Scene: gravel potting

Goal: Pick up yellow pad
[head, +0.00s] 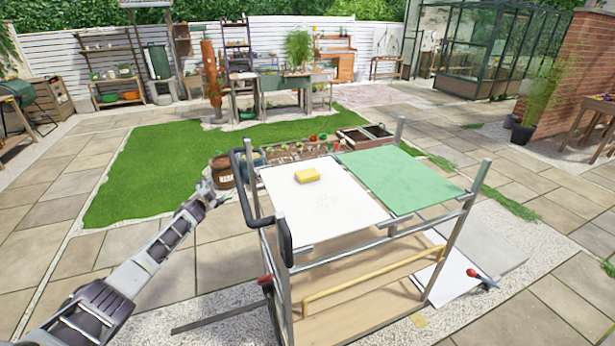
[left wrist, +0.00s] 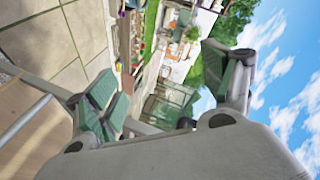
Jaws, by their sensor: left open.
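The yellow pad (head: 307,175) lies flat on the white panel (head: 322,212) on the left half of the cart's top, towards its back edge. My left gripper (head: 212,190) is to the left of the cart, beyond its black handle, well apart from the pad. The left wrist view shows its two green-padded fingers (left wrist: 168,82) spread wide with nothing between them. The pad does not show clearly in that view. My right gripper is not in view.
A green panel (head: 400,181) covers the right half of the cart's top. The black handle (head: 284,240) rises at the cart's left end, and metal posts stand at its corners. Planters (head: 290,152) stand behind the cart. Paving left of it is open.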

